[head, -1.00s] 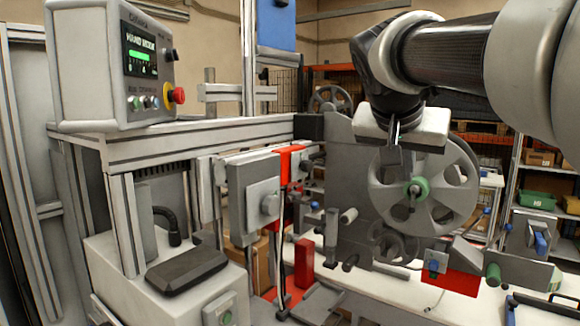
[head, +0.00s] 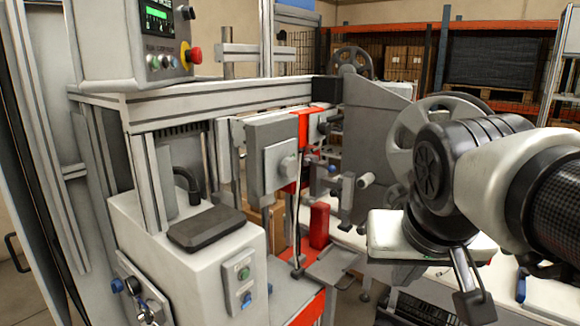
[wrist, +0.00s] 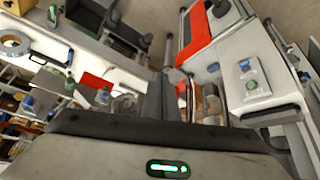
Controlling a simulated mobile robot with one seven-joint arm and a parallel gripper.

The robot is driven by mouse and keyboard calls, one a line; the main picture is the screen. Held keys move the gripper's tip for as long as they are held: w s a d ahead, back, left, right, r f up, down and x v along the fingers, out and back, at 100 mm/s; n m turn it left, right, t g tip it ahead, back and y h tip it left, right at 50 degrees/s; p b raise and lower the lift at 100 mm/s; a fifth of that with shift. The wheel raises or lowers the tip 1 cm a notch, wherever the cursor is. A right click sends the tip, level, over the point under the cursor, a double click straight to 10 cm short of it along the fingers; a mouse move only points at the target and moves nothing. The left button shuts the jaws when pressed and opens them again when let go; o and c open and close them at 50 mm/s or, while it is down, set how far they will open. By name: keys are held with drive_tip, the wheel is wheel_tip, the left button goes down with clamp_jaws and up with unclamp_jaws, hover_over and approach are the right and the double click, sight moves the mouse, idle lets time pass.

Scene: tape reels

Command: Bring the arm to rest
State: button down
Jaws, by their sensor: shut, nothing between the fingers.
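My gripper (head: 474,308) hangs at the lower right of the head view, with its fingers together and nothing between them. The closed fingers also show in the wrist view (wrist: 162,98). My arm comes in from the right edge and bends downward at the wrist. A large grey spoked reel (head: 404,138) stands on the machine behind my arm, which hides much of it. A smaller dark reel (head: 345,54) sits further back. My gripper appears apart from both reels.
A control box with a red stop button (head: 193,55) stands on the frame at upper left. A white cabinet (head: 205,235) is at lower left, and a red block (head: 319,225) sits near the middle. A pale bench runs under my gripper. Shelving stands at the back right.

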drive_tip(key=s+a+f+n+y, duration=0.1)
drive_tip(key=s+a+f, duration=0.1)
drive_tip(key=s+f, duration=0.35)
wheel_tip(320, 180, up, 13)
drive_tip(key=p, duration=1.3)
drive_tip(key=shift+w+a+n+g+p, duration=0.2)
drive_tip(key=shift+n+g+p, duration=0.1)
drive_tip(key=shift+p, duration=0.05)
